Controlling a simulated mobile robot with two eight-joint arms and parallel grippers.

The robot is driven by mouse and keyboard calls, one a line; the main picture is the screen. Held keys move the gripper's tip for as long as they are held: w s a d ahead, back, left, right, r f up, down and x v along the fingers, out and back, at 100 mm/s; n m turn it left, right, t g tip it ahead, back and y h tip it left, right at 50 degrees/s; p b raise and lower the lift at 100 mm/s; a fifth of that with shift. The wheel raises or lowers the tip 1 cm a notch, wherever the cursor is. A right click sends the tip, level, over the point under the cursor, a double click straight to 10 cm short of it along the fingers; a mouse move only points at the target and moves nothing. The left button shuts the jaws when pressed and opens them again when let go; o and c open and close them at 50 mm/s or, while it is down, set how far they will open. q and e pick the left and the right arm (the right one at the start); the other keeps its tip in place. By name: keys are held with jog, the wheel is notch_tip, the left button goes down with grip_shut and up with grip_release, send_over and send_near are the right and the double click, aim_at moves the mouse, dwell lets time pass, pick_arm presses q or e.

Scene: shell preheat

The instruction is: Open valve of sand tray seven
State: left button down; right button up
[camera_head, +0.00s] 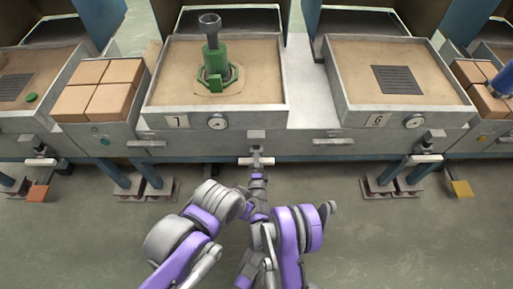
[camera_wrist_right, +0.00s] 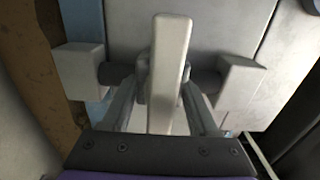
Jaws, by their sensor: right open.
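Sand tray seven (camera_head: 273,97) is the grey tray marked 7, with a gauge on its front, in the head view. Its valve is a pale handle (camera_head: 268,160) below the front edge, under a small grey block. My right gripper (camera_head: 257,172) is at this handle. In the right wrist view the handle's pale bar (camera_wrist_right: 168,75) stands between the two open fingers (camera_wrist_right: 163,95). A dark cross-rod with a pale block (camera_wrist_right: 80,70) at each end lies behind it. I cannot tell whether the fingers touch the bar. My left gripper is not in view.
A green fixture (camera_head: 213,70) stands in tray seven's sand. Tray six (camera_head: 340,110) is to the right with a similar pale handle (camera_head: 424,158). Orange-brown blocks (camera_head: 100,88) sit on the left.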

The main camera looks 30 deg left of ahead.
grip_shut()
dwell(0.3)
jog(key=shift+r, duration=0.1)
dwell(1.1)
